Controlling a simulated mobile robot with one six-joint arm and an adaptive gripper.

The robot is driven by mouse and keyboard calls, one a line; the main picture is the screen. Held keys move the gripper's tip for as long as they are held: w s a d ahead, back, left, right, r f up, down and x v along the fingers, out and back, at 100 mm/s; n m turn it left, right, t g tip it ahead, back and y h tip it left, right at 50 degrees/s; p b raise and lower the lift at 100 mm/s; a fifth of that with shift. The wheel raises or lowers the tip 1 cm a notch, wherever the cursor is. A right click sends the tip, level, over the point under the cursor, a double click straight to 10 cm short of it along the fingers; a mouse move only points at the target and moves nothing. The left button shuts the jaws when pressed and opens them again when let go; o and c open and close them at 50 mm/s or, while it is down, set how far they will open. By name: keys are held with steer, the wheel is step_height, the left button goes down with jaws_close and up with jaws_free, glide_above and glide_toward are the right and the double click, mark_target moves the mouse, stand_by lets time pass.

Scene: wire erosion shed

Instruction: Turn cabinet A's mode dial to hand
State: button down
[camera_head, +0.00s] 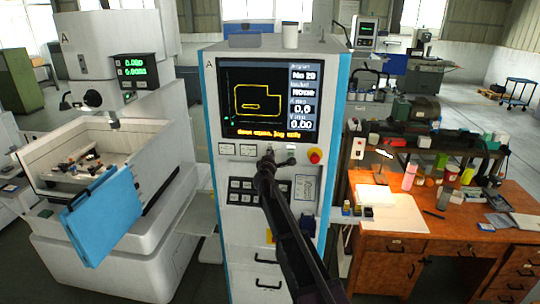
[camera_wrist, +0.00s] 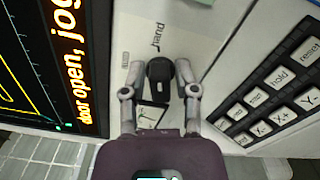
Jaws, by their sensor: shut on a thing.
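Cabinet A (camera_head: 212,140) is a white and blue control cabinet with the letter A at its top left and a lit screen (camera_head: 268,100). The mode dial (camera_wrist: 159,73) is a round black knob in the wrist view, with a printed word that seems to read "hand" beside it. My gripper (camera_wrist: 159,78) has one finger on each side of the dial and is shut on it. In the head view my gripper (camera_head: 266,162) is at the panel below the screen and hides the dial.
A black keypad (camera_wrist: 280,95) lies right of the dial in the wrist view. A red stop button (camera_head: 315,156) sits right of my gripper on the panel. A wooden desk (camera_head: 430,225) stands at right, and a white machine with a blue door (camera_head: 105,215) at left.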

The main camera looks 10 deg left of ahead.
steer(key=c, duration=0.6)
jaws_free()
steer(key=shift+w, duration=0.1)
steer(key=shift+s, duration=0.2)
steer(key=s, duration=1.1)
steer(key=shift+s+a, duration=0.2)
steer(key=shift+s, duration=0.15)
